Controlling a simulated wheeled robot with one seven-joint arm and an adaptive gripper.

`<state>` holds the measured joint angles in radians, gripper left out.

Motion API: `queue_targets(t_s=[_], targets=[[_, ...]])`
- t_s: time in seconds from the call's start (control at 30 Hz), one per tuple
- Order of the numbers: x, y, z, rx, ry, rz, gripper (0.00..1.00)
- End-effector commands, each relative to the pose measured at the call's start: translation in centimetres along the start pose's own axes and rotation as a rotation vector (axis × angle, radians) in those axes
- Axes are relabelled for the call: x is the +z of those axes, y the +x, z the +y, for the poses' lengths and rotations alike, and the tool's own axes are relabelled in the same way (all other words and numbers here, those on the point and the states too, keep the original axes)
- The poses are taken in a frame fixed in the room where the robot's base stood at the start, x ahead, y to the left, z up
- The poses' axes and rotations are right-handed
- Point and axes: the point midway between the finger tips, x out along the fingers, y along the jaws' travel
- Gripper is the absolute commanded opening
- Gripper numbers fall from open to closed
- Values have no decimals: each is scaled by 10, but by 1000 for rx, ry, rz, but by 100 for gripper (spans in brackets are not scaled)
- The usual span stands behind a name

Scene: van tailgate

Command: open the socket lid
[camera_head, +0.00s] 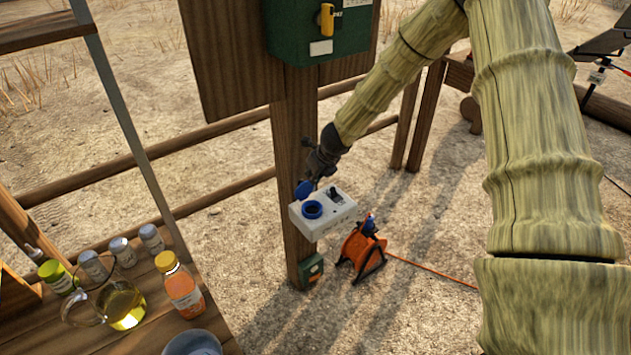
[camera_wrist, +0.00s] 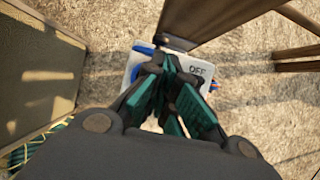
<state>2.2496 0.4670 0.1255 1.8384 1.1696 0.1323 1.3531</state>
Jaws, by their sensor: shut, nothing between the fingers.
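The white socket box (camera_head: 337,214) is fixed to a wooden post. Its round blue socket (camera_head: 312,209) faces up with its dark inside showing. The blue lid (camera_head: 304,189) stands tilted up behind the socket, away from the opening. My gripper (camera_head: 313,178) is shut and empty just above the lid; whether it touches the lid I cannot tell. In the wrist view the shut fingers (camera_wrist: 158,88) are over the white box (camera_wrist: 197,69), marked OFF. Blue parts (camera_wrist: 146,75) show beside the fingers, partly hidden by them.
A dark switch (camera_head: 334,191) sits on the box near the socket. An orange cable reel (camera_head: 361,248) stands on the ground to the right. A green box (camera_head: 318,32) hangs above on the post. A wooden table (camera_head: 140,338) with bottles and a glass jug is at lower left.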

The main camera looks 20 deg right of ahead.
Motion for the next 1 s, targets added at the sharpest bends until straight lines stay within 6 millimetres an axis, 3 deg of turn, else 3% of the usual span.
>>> queue_targets(t_s=[0.5, 1.0], targets=[[32, -36, -2, -3, 0, -1, 0], [43, -47, -3, -2, 3, -1, 0]])
